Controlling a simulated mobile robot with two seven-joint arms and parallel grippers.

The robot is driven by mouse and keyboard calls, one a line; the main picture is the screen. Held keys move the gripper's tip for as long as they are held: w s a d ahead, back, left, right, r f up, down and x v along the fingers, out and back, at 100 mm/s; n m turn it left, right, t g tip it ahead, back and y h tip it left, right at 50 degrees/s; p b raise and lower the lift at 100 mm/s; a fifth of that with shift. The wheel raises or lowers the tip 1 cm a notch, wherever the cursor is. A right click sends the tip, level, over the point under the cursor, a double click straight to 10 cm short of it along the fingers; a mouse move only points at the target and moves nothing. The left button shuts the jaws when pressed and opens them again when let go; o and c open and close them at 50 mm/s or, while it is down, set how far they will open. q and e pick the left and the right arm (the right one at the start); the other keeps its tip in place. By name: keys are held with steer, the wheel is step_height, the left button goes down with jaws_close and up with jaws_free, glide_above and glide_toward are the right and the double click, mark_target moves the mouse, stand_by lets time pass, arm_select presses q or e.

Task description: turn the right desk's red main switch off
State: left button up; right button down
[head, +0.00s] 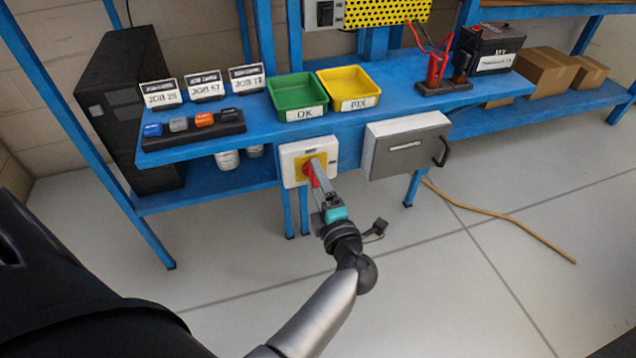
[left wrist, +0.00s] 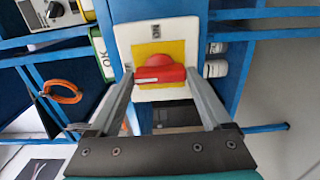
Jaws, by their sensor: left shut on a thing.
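The red main switch (head: 308,178) sits on a yellow plate in a white box (head: 290,168) below the front edge of the blue desk. My left gripper (head: 317,166) is at the switch, reaching in from the front. In the left wrist view the red knob (left wrist: 160,72) lies across the picture on its yellow plate (left wrist: 176,48), between the two fingers, which are shut on it. In the head view the fingers partly hide the knob. My right gripper is not in view.
A grey cabinet (head: 385,160) with a dark handle hangs just right of the switch box. Green (head: 298,112) and yellow (head: 350,104) bins stand on the desk above. A yellow cable (head: 520,228) lies on the floor at right. The floor in front is otherwise clear.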

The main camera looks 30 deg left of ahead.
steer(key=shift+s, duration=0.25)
arm_select(q)
steer(key=o, duration=1.1)
steer(key=shift+o, duration=0.3)
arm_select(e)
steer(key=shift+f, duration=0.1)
